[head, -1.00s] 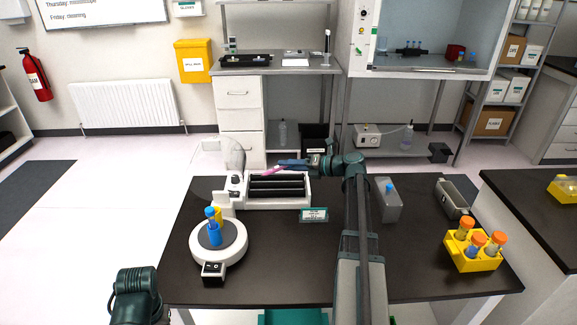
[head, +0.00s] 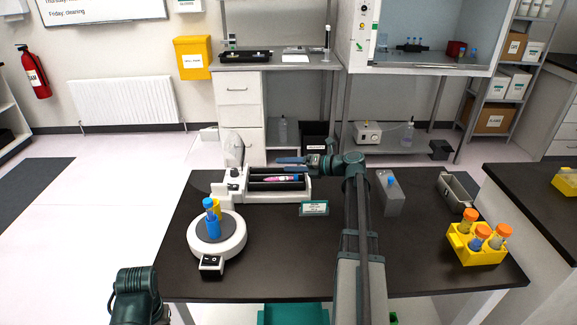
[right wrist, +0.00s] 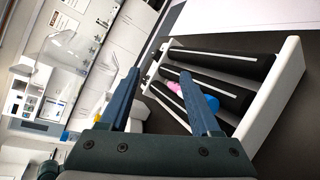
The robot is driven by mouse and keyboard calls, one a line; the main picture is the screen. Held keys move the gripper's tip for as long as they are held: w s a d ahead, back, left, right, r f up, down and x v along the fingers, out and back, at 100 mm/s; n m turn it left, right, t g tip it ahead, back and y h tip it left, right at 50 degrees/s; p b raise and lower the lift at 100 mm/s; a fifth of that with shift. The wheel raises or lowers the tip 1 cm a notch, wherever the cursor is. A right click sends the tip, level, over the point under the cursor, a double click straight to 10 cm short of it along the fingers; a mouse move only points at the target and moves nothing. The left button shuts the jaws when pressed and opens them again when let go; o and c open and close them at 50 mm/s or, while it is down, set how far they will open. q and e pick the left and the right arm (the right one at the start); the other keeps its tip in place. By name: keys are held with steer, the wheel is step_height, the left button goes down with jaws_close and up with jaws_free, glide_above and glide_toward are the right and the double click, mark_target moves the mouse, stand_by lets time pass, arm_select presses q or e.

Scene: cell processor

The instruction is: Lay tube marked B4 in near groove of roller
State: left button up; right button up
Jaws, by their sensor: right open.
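The roller (head: 305,187) is a white frame with three dark rollers on the table. A pink tube with a blue cap (head: 282,179) lies along the rollers; it also shows in the right wrist view (right wrist: 176,88), between the middle roller and an outer one. I cannot tell surely whether that is the near groove. Its marking is too small to read. My right gripper (head: 292,161) is open above the roller, its fingers (right wrist: 160,75) apart and off the tube. My left arm shows at the lower left, but its gripper is out of view.
A round white device (head: 232,245) with a blue tube stands at the front left. A small sign (head: 314,208) stands before the roller. A grey block (head: 390,195), a grey tray (head: 457,190) and a yellow rack (head: 477,252) with capped tubes are on the right.

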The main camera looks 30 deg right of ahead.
steer(key=p+v, duration=0.3)
steer(key=v, duration=1)
steer(key=shift+s+d, duration=0.25)
steer(key=shift+s, duration=0.1)
stand_by(0.4)
